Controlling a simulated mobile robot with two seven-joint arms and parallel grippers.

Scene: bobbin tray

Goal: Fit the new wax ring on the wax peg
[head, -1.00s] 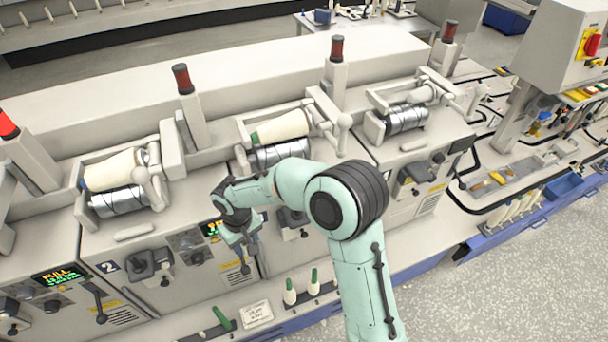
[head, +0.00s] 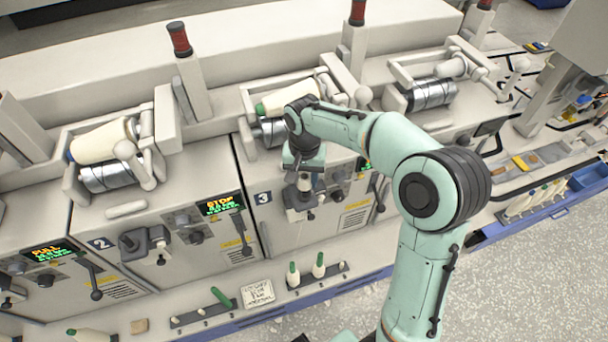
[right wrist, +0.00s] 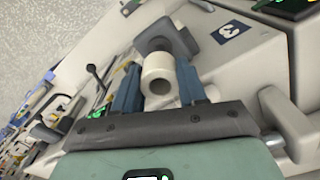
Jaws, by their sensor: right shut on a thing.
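My right gripper (head: 303,172) is at the front of the machine section marked 3, right over a dark grey bracket (head: 298,200). In the right wrist view its blue-grey fingers (right wrist: 158,80) are shut on a short white ring (right wrist: 160,68), one finger on each side. The ring's round hole faces the wrist camera. The dark bracket (right wrist: 165,36) lies just beyond the ring. The wax peg cannot be made out, and I cannot tell whether the ring is around it. A similar bracket (head: 145,245) shows on section 2. My left gripper is not in view.
Yarn packages (head: 100,142) on steel drums (head: 113,174) line the machine above. A lever (head: 240,230) stands out left of section 3. Floor (head: 540,270) is open at right.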

